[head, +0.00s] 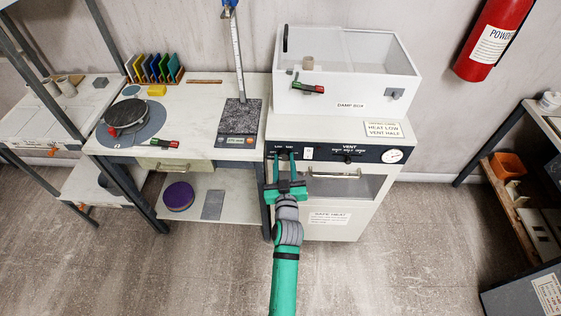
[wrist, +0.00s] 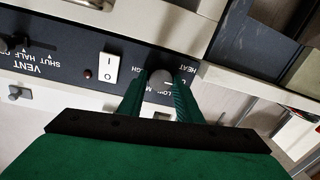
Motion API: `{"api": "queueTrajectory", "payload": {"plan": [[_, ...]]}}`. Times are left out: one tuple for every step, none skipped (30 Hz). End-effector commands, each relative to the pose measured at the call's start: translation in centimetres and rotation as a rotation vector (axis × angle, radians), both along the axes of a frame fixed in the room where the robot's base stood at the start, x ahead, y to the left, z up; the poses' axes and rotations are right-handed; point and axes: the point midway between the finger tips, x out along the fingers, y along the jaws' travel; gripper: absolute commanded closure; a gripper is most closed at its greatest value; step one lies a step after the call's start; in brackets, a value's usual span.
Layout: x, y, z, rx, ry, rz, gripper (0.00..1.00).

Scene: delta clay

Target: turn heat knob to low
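The heat knob (wrist: 160,78) is a small grey round knob on the dark control panel (head: 335,152) of the white cabinet. The wrist view shows it upside down, with the words HEAT, LOW and part of HIGH around it. My gripper (wrist: 162,88) has its two green fingers apart, one on each side of the knob. I cannot tell whether the fingertips touch it. The fingers hide part of the scale, and the knob's setting is not clear. In the head view, my gripper (head: 283,158) reaches the panel's left end and hides the knob.
A white rocker switch (wrist: 109,67) sits beside the knob, then the vent control (head: 348,158) and a round gauge (head: 393,156). A door handle (head: 335,175) is below the panel. The damp box (head: 348,72) stands on top. A workbench (head: 190,110) adjoins on the left.

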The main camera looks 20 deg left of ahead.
Motion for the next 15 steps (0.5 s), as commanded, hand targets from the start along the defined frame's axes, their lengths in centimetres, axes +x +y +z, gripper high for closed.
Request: {"api": "queueTrajectory", "payload": {"plan": [[-0.1, -0.1, -0.2, -0.001, 0.004, -0.002, 0.91], [-0.1, -0.1, -0.2, -0.001, 0.004, -0.001, 0.91], [-0.1, 0.0, -0.2, -0.001, 0.004, 0.000, 0.91], [-0.1, 0.0, -0.2, -0.001, 0.004, 0.000, 0.91], [-0.1, 0.1, -0.2, -0.002, 0.004, 0.001, 0.91], [-0.2, 0.2, -0.3, -0.002, 0.004, 0.002, 0.91], [-0.2, 0.2, -0.3, -0.003, 0.004, 0.003, 0.91], [-0.2, 0.3, -0.3, -0.003, 0.004, 0.003, 0.91], [-0.2, 0.3, -0.3, -0.003, 0.004, 0.004, 0.91], [-0.2, 0.4, -0.3, -0.003, 0.004, 0.005, 0.91], [-0.3, 0.4, -0.3, -0.003, 0.004, 0.005, 0.91], [-0.3, 0.4, -0.3, -0.003, 0.004, 0.006, 0.91], [-0.3, 0.5, -0.3, -0.003, 0.004, 0.006, 0.91], [-0.3, 0.5, -0.3, -0.003, 0.005, 0.007, 0.91], [-0.2, 1.1, -0.3, -0.004, 0.004, 0.005, 0.91]]}}
